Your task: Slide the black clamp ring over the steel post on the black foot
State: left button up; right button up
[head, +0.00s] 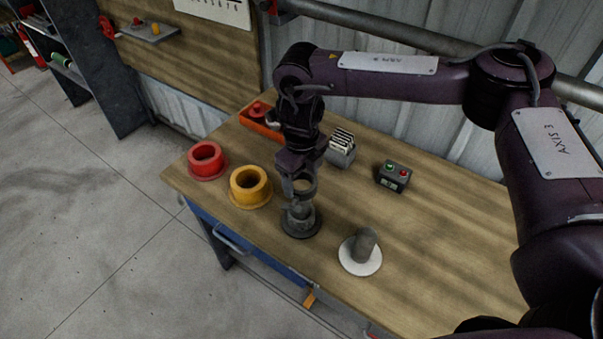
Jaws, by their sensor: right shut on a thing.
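My right gripper (298,172) points down over the workbench and is shut on the black clamp ring (304,193). The ring is a dark, small loop just under the gripper. The steel post (298,213) stands upright on the round black foot (301,231), directly below the ring in the picture. The ring's lower edge meets the post's top in this view; I cannot tell whether it is above the post or just around its tip. My left gripper is not in view.
A second grey post (364,243) stands on a white foot (348,265) to the right. Yellow (264,195) and red (208,171) collars stand left. A button box (394,176), a grey card holder (341,155) and an orange tray (259,126) sit behind. The right bench top (450,240) is clear.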

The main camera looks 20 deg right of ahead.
jog(key=shift+f+b, duration=2.05)
jog(key=shift+f, duration=1.2)
jog(key=o, duration=1.4)
jog(key=shift+o, duration=0.2)
jog(key=shift+f, duration=0.1)
notch_tip(320, 180, up, 8)
jog(key=shift+b, duration=0.3)
